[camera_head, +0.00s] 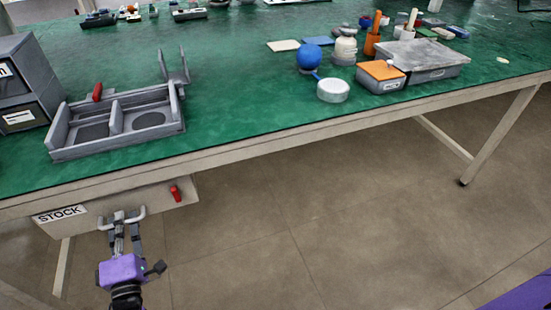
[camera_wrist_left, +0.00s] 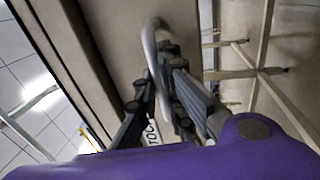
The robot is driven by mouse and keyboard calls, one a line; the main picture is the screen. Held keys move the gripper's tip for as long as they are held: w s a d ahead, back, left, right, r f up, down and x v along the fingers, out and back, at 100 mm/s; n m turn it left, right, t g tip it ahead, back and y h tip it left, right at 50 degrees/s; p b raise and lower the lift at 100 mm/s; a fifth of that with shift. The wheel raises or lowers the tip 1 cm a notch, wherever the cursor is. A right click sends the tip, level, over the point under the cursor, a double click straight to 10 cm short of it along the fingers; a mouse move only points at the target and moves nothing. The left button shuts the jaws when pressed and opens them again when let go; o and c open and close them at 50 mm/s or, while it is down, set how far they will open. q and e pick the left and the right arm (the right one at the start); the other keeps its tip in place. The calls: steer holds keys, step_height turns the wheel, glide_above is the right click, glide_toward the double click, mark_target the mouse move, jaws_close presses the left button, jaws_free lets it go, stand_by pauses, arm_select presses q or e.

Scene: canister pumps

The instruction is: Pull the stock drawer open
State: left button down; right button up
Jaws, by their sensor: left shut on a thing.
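The stock drawer (camera_head: 152,202) hangs under the front edge of the green table, with a "STOCK" label (camera_head: 60,215) at its left. Its front looks close under the table edge; I cannot tell whether it is open at all. A pale bar handle (camera_head: 139,213) sits on the drawer front, and it also shows in the left wrist view (camera_wrist_left: 149,36). My left gripper (camera_head: 121,218) is shut on the handle, its fingers around the bar in the left wrist view (camera_wrist_left: 160,88). A red latch-like piece (camera_head: 175,193) is on the drawer front, right of the handle. My right gripper is not in view.
A grey two-part tray (camera_head: 60,133) stands on the table (camera_head: 235,115) above the drawer, beside grey drawer boxes (camera_head: 28,80). A blue ball-topped canister (camera_head: 309,57), a white round piece (camera_head: 332,90) and a grey bin (camera_head: 425,60) stand farther right. The floor before the drawer is clear.

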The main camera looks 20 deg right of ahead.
arm_select(q)
steer(key=s+p, duration=0.7)
steer(key=s, duration=1.8)
steer(key=shift+s+a+p, duration=0.35)
steer(key=shift+a, duration=0.1)
steer(key=c, duration=1.8)
jaws_free()
steer(key=shift+c, duration=0.2)
